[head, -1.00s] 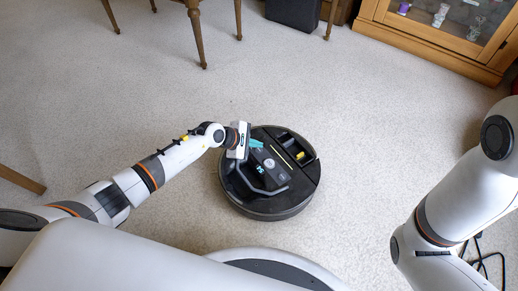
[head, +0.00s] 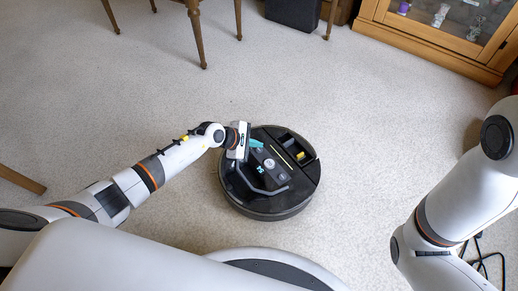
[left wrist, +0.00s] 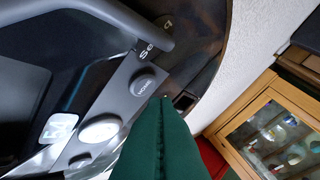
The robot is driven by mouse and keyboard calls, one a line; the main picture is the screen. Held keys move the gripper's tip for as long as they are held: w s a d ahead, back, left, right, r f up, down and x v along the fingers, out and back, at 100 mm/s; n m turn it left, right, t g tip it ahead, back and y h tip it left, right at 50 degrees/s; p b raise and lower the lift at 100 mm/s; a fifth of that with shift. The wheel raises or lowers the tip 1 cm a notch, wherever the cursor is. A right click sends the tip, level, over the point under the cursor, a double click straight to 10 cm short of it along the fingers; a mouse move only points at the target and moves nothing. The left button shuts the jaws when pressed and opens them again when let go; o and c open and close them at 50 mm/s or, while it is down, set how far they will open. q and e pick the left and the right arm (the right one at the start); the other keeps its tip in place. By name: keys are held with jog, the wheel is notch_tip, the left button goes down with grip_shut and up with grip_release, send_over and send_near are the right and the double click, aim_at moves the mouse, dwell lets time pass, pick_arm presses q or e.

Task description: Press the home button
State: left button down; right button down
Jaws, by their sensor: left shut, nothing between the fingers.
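A round black robot vacuum (head: 290,207) sits on the carpet, with a grey button panel and a lit display on top. In the left wrist view, the home button (left wrist: 145,84) is a dark grey round button with lettering. A larger pale round button (left wrist: 100,128) is beside it on the panel. My left gripper (head: 258,144) is shut and empty over the panel. Its green fingers (left wrist: 163,98) end just beside the home button's edge in the wrist view. I cannot tell whether they touch the panel. My right gripper is out of view.
A grey carry handle (left wrist: 110,18) arches over the vacuum's near side. Wooden furniture legs (head: 198,38) stand at the back. A glass-front wooden cabinet (head: 430,42) is at back right. Black cables (head: 485,262) lie at lower right. The carpet around the vacuum is clear.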

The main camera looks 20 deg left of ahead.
pick_arm(q)
jog(key=shift+f, duration=0.1)
jog(key=shift+f+b, duration=0.35)
jog(key=shift+f+b, duration=0.4)
jog(key=shift+f, duration=0.05)
dwell(0.6)
jog(key=shift+r, duration=0.1)
jog(key=shift+r+p, duration=0.75)
jog(key=shift+p, duration=0.05)
